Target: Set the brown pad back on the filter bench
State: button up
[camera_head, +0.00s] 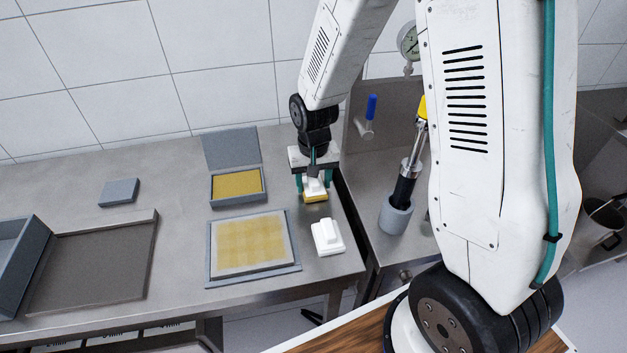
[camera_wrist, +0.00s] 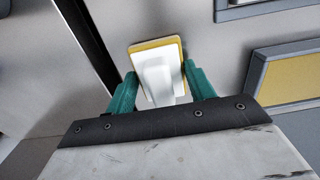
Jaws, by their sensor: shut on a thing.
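My gripper (camera_head: 314,183) is shut on the white handle of a pad with a yellow-brown base, which I take as the brown pad (camera_head: 316,197). In the wrist view the green fingers of my gripper (camera_wrist: 160,92) stand on both sides of the white handle, and the pad (camera_wrist: 155,46) points away from me. The pad is over the right part of the steel filter bench (camera_head: 180,190), near its right edge. I cannot tell whether its base touches the bench. A similar all-white pad (camera_head: 327,237) stands on the bench in front of it.
Left of my gripper are an open grey box with a yellow filling (camera_head: 237,184) and a grey-framed yellow sheet (camera_head: 252,245). A grey block (camera_head: 119,192) and a dark tray (camera_head: 95,265) lie farther left. A gap separates the bench from the right-hand station with a metal cylinder (camera_head: 397,215).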

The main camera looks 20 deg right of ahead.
jog(key=shift+f, duration=0.1)
jog(key=o, duration=1)
jog(key=shift+o, duration=0.2)
notch_tip(320, 180, up, 12)
jog(key=r, duration=0.1)
jog(key=s+d+r, duration=0.1)
jog(key=s+r, duration=0.3)
jog(key=s, duration=0.4)
jog(key=s+d+r+n, duration=0.1)
jog(key=s+r, duration=0.3)
jog(key=s, duration=0.4)
jog(key=s+d+r+n+t, duration=0.1)
jog(key=s+r, duration=0.4)
jog(key=s, duration=0.3)
